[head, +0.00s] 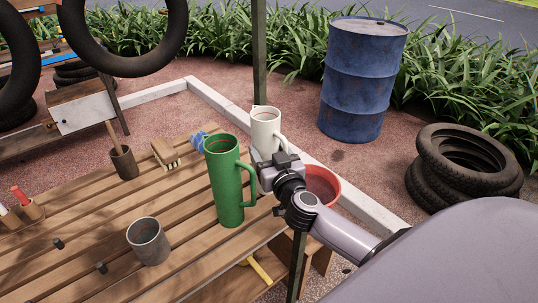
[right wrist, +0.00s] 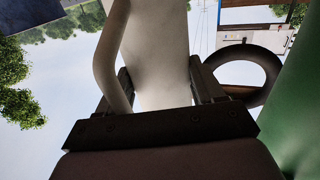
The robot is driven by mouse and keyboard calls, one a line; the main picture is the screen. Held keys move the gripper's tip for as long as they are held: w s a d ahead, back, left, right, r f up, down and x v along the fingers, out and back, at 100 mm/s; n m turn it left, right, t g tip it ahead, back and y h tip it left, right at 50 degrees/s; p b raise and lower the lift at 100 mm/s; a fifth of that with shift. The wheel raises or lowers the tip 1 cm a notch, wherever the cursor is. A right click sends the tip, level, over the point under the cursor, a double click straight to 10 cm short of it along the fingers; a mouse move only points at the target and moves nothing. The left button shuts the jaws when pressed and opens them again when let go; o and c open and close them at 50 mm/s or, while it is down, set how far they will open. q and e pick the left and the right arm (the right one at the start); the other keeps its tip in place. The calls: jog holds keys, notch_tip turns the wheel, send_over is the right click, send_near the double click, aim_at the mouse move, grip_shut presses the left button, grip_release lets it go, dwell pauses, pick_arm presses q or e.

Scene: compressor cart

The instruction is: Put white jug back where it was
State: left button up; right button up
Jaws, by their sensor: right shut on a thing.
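The white jug (head: 265,132) is upright at the far right end of the slatted table, just behind and right of the green jug (head: 223,185). My right gripper (head: 268,168) is shut on the white jug's body, low down. The right wrist view shows the white jug (right wrist: 158,50) between the two fingers of the gripper (right wrist: 160,88), with its handle on the left and the green jug (right wrist: 297,105) close on the right. The white jug's base is hidden, so I cannot tell whether it touches the table. My left gripper is out of view.
The slatted table (head: 90,215) holds a grey cup (head: 148,242), a brown cup (head: 124,163) with a stick, a brush (head: 164,152) and a blue object (head: 198,142). A red bowl (head: 323,184) sits beyond my right wrist. A blue barrel (head: 358,85) and tyres (head: 440,185) stand behind.

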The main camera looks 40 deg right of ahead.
jog(key=o, duration=1.4)
jog(key=shift+o, duration=0.2)
jog(key=shift+r, duration=0.1)
jog(key=shift+s, duration=0.25)
jog(key=v, duration=1.1)
jog(key=shift+s+p, duration=0.3)
jog(key=shift+p, duration=0.1)
jog(key=shift+a, duration=0.15)
